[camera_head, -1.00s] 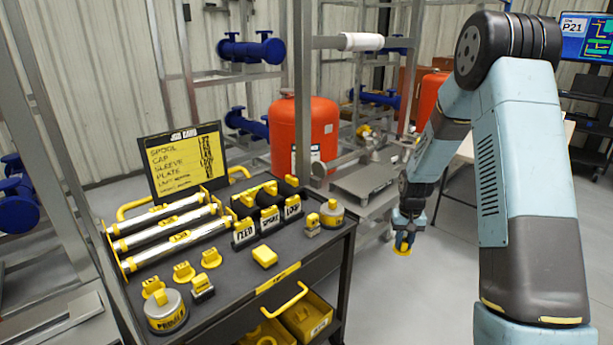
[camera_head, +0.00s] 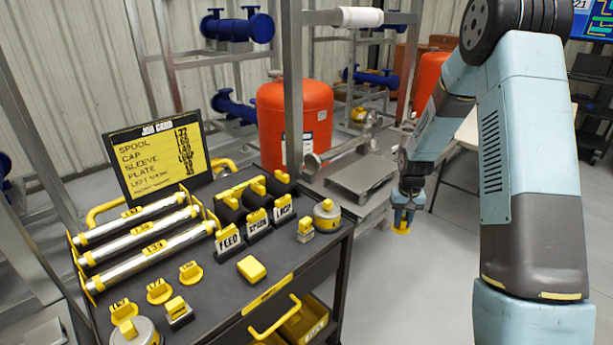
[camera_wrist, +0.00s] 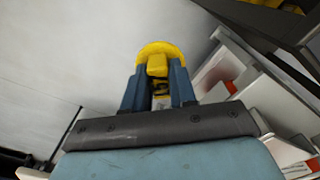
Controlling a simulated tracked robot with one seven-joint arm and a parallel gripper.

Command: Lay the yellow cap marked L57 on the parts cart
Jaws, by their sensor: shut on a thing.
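My gripper (camera_head: 404,216) hangs to the right of the cart, over the grey floor, clear of the cart top. It is shut on a yellow cap (camera_head: 401,230), which shows below the fingers. In the wrist view the yellow cap (camera_wrist: 158,52) sits between the two blue-grey fingertips (camera_wrist: 158,88); its mark cannot be read. The parts cart (camera_head: 222,300) is a dark-topped cart at the left. Several similar yellow caps (camera_head: 190,272) stand on its front left part, next to three silver tubes (camera_head: 150,245) in a yellow rack.
On the cart are a yellow block (camera_head: 251,268), black holders lettered FEED (camera_head: 228,240), SPARE and LOOP, a round weight (camera_head: 327,214) and a job card (camera_head: 157,160). A red tank (camera_head: 300,120) and a steel rack post (camera_head: 292,90) stand behind. Bare cart top lies around the yellow block.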

